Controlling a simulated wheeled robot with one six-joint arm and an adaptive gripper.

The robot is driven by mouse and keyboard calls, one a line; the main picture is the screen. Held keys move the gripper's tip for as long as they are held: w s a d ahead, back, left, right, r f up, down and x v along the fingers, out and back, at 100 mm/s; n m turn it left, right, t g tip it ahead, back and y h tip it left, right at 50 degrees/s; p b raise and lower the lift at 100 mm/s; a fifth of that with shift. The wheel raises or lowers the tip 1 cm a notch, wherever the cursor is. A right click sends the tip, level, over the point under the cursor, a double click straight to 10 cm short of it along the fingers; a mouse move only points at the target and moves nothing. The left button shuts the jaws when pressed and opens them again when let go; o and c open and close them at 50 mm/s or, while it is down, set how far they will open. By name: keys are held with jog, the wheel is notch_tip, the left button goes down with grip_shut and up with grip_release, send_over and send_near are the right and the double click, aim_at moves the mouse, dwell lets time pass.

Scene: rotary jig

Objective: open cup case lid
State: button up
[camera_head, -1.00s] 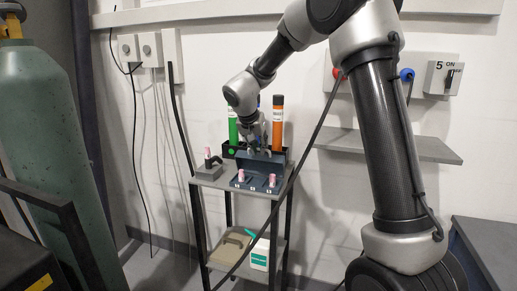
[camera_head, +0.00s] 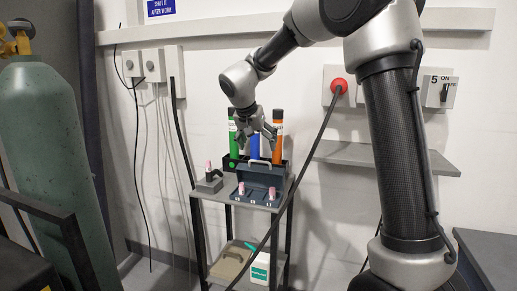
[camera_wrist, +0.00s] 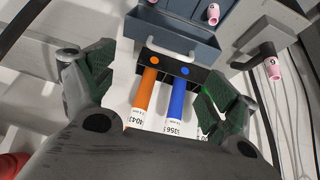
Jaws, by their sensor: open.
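The blue-grey cup case (camera_head: 256,198) sits on the top shelf of a small stand, its front part showing pink-topped pieces (camera_head: 241,188). Its lid (camera_head: 262,178) stands raised at the back, with a pale handle along its upper edge. The wrist view shows the lid (camera_wrist: 185,28) and handle (camera_wrist: 172,51) at the top, beyond the fingers. My gripper (camera_head: 256,133) is open and empty, above and behind the lid, over the upright tubes. Its two dark green finger pads (camera_wrist: 145,85) are wide apart, with nothing between them touching either.
A black rack (camera_wrist: 190,75) behind the case holds an orange tube (camera_head: 277,135), a blue one and a green one (camera_head: 233,135), close under my gripper. A grey block (camera_head: 210,184) with a pink piece stands left. A cable crosses in front. A wall shelf (camera_head: 375,157) is at right.

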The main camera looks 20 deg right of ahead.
jog(key=shift+v, duration=1.1)
jog(key=shift+w+d+r, duration=0.1)
jog(key=shift+d, duration=0.05)
